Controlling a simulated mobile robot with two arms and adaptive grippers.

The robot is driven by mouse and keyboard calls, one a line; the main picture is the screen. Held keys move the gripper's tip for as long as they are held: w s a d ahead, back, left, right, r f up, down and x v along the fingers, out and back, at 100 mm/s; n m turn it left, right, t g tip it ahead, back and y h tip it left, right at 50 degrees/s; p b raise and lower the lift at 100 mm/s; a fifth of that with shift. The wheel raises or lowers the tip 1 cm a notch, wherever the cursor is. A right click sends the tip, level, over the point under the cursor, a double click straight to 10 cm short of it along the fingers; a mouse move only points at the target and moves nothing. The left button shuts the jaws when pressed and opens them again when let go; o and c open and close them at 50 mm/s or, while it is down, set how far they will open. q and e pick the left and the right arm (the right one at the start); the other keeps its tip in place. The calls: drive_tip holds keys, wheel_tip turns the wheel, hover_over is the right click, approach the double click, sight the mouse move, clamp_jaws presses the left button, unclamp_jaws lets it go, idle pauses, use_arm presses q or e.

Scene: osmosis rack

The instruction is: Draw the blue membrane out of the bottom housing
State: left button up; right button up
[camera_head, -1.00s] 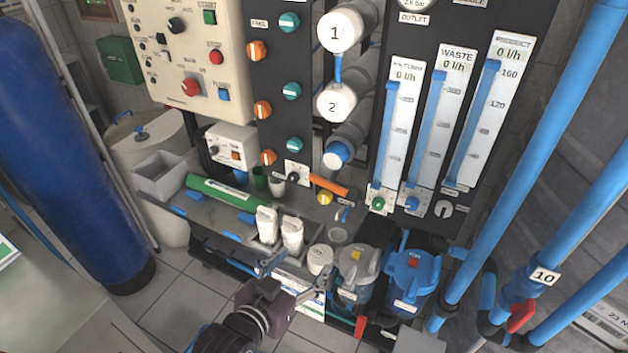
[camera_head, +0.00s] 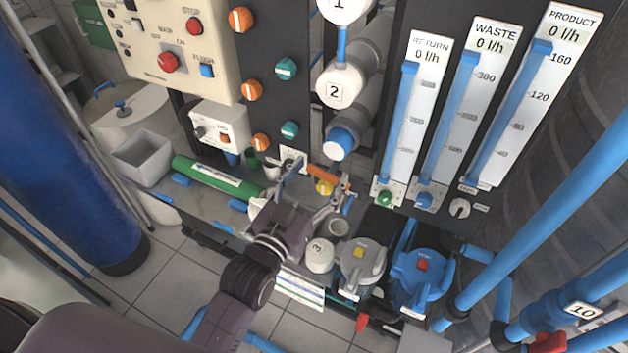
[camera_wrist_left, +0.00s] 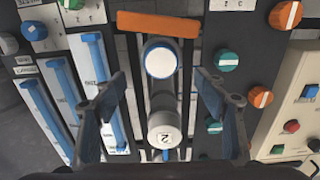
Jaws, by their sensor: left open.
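The blue membrane (camera_head: 341,142) shows as a blue-rimmed end with a pale face in the open mouth of the bottom housing (camera_head: 352,124), below the housing capped 2. In the left wrist view the membrane end (camera_wrist_left: 160,60) lies between the fingers, apart from both. My left gripper (camera_head: 316,186) is open and empty, in front of and below the membrane. Its fingers also show on both sides of the left wrist view (camera_wrist_left: 160,92). A white cap marked 3 (camera_head: 319,254) lies on the bench. My right gripper is not in view.
An orange handle (camera_head: 328,177) is close to the left gripper. Grey (camera_head: 361,262) and blue (camera_head: 420,276) lidded canisters stand to the right. A green cylinder (camera_head: 215,176) and a grey bin (camera_head: 150,157) are on the left. Valve knobs and flow meters (camera_head: 404,120) flank the housings.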

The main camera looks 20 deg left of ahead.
sight(333, 152)
use_arm(q)
drive_tip(key=w, duration=0.2)
drive_tip(key=w+b, duration=0.1)
drive_tip(key=shift+w+d+f, duration=0.2)
drive_tip(key=shift+w+f, duration=0.1)
drive_tip(key=shift+w+d+r, duration=0.25)
drive_tip(key=shift+w, duration=0.25)
drive_tip(key=shift+w+d, duration=0.1)
drive_tip(key=shift+w, duration=0.8)
drive_tip(key=shift+w+d, duration=0.2)
drive_tip(key=shift+w, duration=0.7)
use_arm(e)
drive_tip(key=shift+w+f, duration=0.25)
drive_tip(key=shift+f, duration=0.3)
use_arm(q)
drive_tip(key=shift+f, duration=0.1)
drive_tip(key=shift+c, duration=0.2)
